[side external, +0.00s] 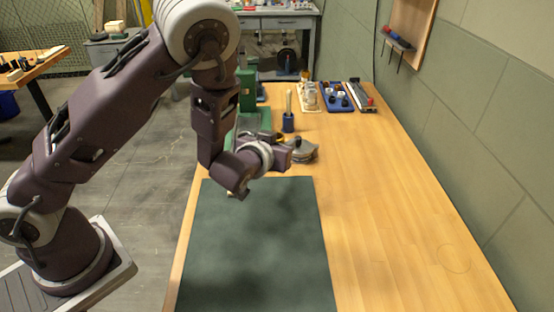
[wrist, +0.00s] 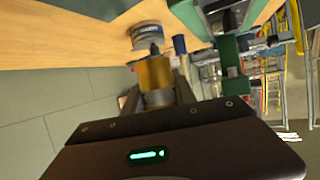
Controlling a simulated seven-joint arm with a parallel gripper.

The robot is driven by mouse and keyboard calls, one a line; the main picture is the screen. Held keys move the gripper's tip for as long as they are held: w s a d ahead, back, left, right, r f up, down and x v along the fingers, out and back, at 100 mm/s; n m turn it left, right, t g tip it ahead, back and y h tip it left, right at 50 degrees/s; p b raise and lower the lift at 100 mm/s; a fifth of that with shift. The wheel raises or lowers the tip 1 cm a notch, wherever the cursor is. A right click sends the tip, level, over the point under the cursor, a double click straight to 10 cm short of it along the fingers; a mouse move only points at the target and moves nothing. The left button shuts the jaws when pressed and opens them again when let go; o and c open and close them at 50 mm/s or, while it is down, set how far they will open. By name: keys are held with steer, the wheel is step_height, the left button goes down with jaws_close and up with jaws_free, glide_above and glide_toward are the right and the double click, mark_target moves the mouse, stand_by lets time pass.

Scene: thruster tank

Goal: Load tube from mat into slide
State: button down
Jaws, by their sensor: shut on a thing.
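The tube (wrist: 155,73) is amber-yellow with a dark tip, and it sits between my fingers in the wrist view. In the side view a small yellow part of it (side external: 282,140) shows at my gripper (side external: 287,146), mostly hidden. My gripper is shut on the tube and holds it above the table, beyond the far edge of the dark green mat (side external: 258,245). The mat's visible surface is bare. A green device (side external: 246,92) stands behind my gripper, partly hidden by my arm; it also shows in the wrist view (wrist: 229,50). I cannot make out the slide clearly.
A grey rounded object (side external: 305,151) lies just right of my gripper. A blue holder (side external: 288,123) with a pale handle stands behind it. Several trays, including a blue one (side external: 336,97), line the table's far end. The table's right side is clear.

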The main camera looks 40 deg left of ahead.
steer(key=w+a+m+h, duration=0.1)
steer(key=w+a, duration=0.1)
steer(key=a, duration=0.3)
steer(key=w+a+m+h, duration=0.1)
steer(key=w+a+h, duration=0.1)
steer(key=a, duration=0.4)
steer(key=w+a+m+t+h, duration=0.1)
steer(key=w+a, duration=0.1)
steer(key=a, duration=0.4)
steer(key=shift+r+m, duration=0.25)
steer(key=shift+m, duration=0.15)
steer(key=shift+h, duration=0.3)
steer(key=shift+a+f, duration=0.1)
steer(key=shift+f, duration=3.2)
steer(key=c, duration=0.9)
jaws_free()
